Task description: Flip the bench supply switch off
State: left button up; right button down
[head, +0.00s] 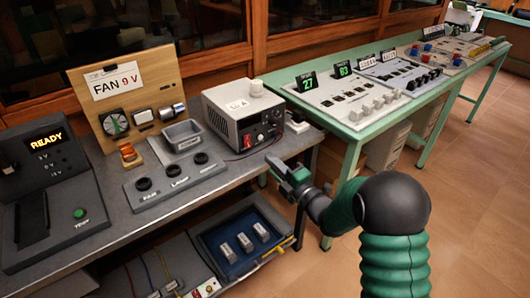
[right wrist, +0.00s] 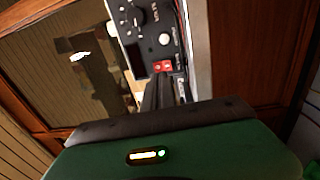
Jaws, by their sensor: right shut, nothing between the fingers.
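The bench supply (head: 238,103) is a light-grey box with a dark front panel, standing at the right end of the grey bench. In the right wrist view its panel (right wrist: 135,30) shows knobs, a dark display and a small red part (right wrist: 163,66) that looks like the switch. Its on or off position is too small to tell. My right gripper (head: 272,162) is shut and empty, in front of and below the supply's panel. In the right wrist view its dark fingertips (right wrist: 166,80) appear just below the red part; contact cannot be told. My left gripper is not in view.
A grey tray (head: 181,134) and a panel with black knobs (head: 174,180) lie left of the supply. A FAN 9 V board (head: 127,90) and a READY unit (head: 45,190) stand further left. A green table (head: 340,128) with control panels adjoins on the right.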

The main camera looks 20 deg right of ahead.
jog(key=shift+v, duration=2.7)
jog(key=shift+s+r, duration=0.1)
jog(key=shift+r, duration=0.1)
jog(key=shift+a, duration=0.15)
